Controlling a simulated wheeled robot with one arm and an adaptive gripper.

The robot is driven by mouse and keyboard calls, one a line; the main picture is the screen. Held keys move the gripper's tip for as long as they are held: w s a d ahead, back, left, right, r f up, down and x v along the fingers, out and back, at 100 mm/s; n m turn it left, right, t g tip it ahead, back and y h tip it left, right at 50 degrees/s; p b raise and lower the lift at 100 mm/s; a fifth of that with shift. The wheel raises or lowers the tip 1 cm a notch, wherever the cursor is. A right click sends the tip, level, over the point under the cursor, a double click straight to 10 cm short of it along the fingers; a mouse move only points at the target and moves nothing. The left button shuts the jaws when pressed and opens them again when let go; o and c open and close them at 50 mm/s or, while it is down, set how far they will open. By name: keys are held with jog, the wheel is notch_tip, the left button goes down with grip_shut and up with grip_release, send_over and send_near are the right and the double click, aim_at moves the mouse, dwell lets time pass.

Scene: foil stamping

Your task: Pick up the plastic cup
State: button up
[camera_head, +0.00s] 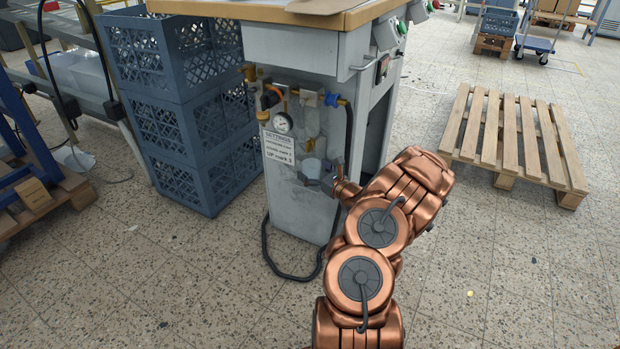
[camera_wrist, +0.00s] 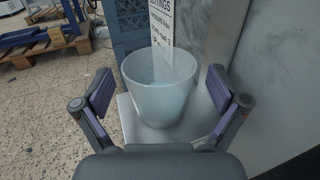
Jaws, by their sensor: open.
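The plastic cup (camera_wrist: 160,98) is whitish, translucent and open at the top. In the wrist view it stands upright on a small pale ledge (camera_wrist: 130,128) beside the machine. My gripper (camera_wrist: 161,94) is open, with one finger to the left of the cup and one to the right. Gaps show between the cup and both fingers. In the head view the cup (camera_head: 312,168) is a small pale shape at the machine's front, and my gripper (camera_head: 326,180) partly covers it.
The grey machine (camera_head: 300,215) carries a gauge, valves and a settings sheet (camera_head: 278,147) just above the cup. Blue crates (camera_head: 180,150) are stacked to the left. A black hose (camera_head: 290,276) lies on the floor. A wooden pallet (camera_head: 515,140) lies to the right, with open floor around it.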

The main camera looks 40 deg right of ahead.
jog(key=shift+w, duration=0.35)
jog(key=shift+r, duration=0.1)
jog(key=c, duration=1.2)
